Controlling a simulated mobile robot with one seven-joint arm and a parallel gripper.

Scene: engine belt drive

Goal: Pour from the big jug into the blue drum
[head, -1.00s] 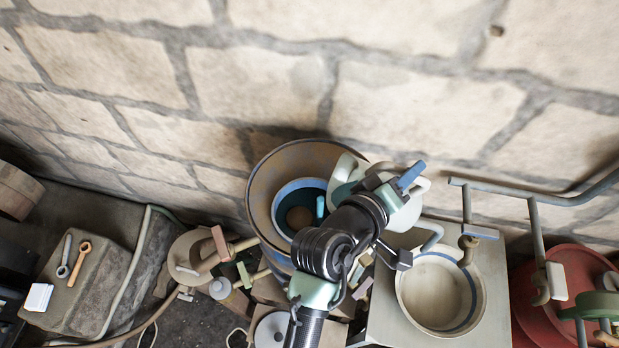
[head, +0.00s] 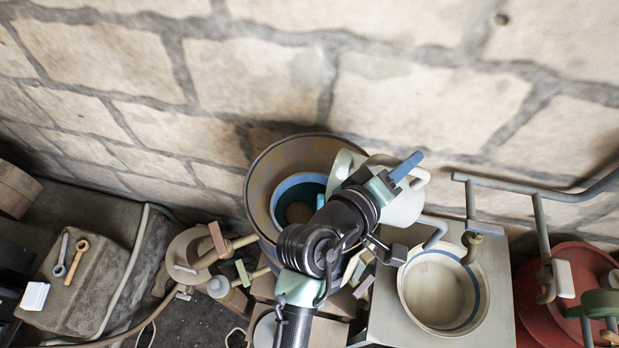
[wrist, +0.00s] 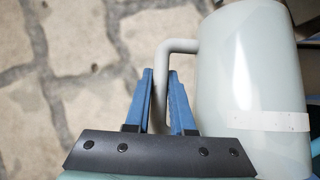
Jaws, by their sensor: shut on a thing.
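The big jug (wrist: 250,75) is pale grey-green, with a light band on its side in the wrist view. My gripper (wrist: 161,85) has its blue fingers shut on either side of the jug's handle (wrist: 163,60). In the head view the jug (head: 402,208) is held up right of the blue drum, partly behind my wrist. A pale part of it reaches left to the drum's right edge. The blue drum (head: 283,185) shows a blue inner ring, dark inside, within a wide brown-grey rim. I cannot tell whether anything flows from the jug.
A pale round basin (head: 440,290) with a blue stripe stands at right. Grey pipes (head: 540,235) and a red drum (head: 565,285) are further right. A stone wall (head: 270,80) closes the back. Two wrenches (head: 75,256) lie on a block at left.

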